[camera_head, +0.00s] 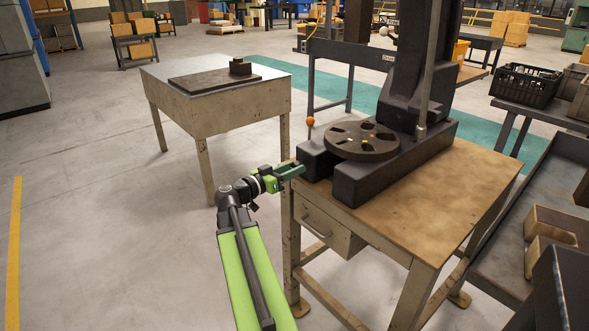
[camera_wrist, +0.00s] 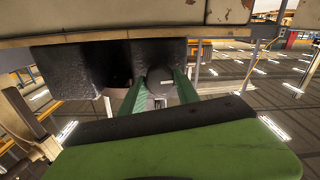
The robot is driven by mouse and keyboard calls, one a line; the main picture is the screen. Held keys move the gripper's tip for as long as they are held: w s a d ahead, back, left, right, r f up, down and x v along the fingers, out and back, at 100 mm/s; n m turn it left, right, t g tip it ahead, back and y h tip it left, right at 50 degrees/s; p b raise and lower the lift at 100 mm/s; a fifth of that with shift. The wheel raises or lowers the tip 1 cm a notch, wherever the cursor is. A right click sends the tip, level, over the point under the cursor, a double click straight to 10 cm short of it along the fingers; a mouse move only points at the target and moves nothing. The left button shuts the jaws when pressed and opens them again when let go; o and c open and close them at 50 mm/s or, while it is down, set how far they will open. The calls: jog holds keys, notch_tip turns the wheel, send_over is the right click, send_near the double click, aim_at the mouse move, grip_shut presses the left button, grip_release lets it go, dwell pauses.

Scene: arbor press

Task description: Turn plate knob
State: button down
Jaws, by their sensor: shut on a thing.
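The arbor press (camera_head: 425,70) stands on a wooden-topped table, with a dark round plate (camera_head: 350,152) lying on its base. My gripper (camera_head: 300,170) is at the front left of the press base (camera_head: 368,182), reaching in level just above the table edge. In the wrist view, which appears upside down, a dark round knob (camera_wrist: 160,76) sits between the two green fingers, against the dark base blocks. My gripper (camera_wrist: 161,82) is shut on this knob. The knob is hidden in the head view.
The table's wooden top (camera_head: 455,185) is bare at the right. A second table (camera_head: 215,100) with a dark slab stands behind left. Open floor lies at the left.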

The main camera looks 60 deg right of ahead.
jog(key=shift+s+n, duration=0.1)
jog(key=shift+n, duration=0.8)
dwell(0.6)
jog(key=c, duration=0.9)
grip_release()
jog(key=shift+a, duration=0.15)
jog(key=v, duration=1.7)
jog(key=shift+r, duration=0.1)
